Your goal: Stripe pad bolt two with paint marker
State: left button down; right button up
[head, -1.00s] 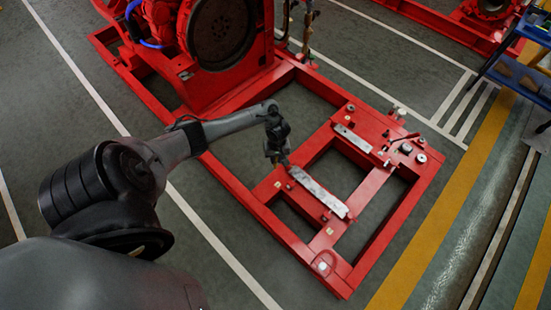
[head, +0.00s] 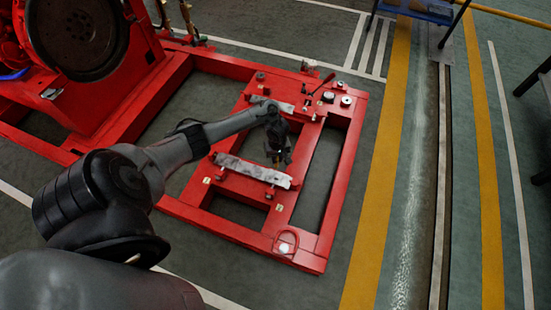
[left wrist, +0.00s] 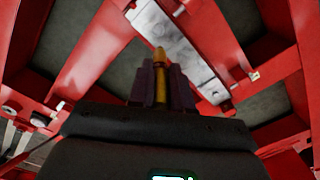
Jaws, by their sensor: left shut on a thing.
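My left gripper (head: 279,155) points down over the red frame, near the right part of the near pale metal pad (head: 240,168). In the left wrist view its dark fingers (left wrist: 163,85) are shut on a yellow paint marker (left wrist: 160,62), tip outward. The marker's tip overlaps the pale pad (left wrist: 172,45) in that view; I cannot tell whether they touch. A far pale pad (head: 270,103) lies partly behind my arm. Small bolts or studs sit by the near pad, one at its lower right (head: 270,192). Any stripe is too small to tell. My right gripper is not in view.
The red base frame (head: 345,180) has open bays between its rails. Red-handled and round fittings (head: 328,97) stand on its far right corner. The large red engine (head: 85,70) rises at upper left. Floor to the right, with yellow lines, is clear.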

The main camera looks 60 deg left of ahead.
aim_at(277, 166)
pick_arm(q)
jog(key=f, duration=0.1)
jog(key=f+b, duration=0.1)
jog(key=f, duration=0.1)
jog(key=shift+s+a+b, duration=0.1)
jog(key=shift+s+b, duration=0.15)
jog(key=shift+b, duration=0.15)
jog(key=shift+f, duration=0.2)
jog(key=shift+w+b, duration=0.4)
jog(key=shift+w, duration=0.1)
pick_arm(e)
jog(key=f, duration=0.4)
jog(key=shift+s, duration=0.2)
pick_arm(q)
jog(key=shift+s, duration=0.2)
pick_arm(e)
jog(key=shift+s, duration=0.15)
pick_arm(q)
jog(key=shift+w+r+p, duration=0.1)
jog(key=shift+r+p, duration=0.05)
jog(key=shift+p, duration=0.75)
jog(key=shift+f+b, duration=0.9)
jog(key=shift+f, duration=1.6)
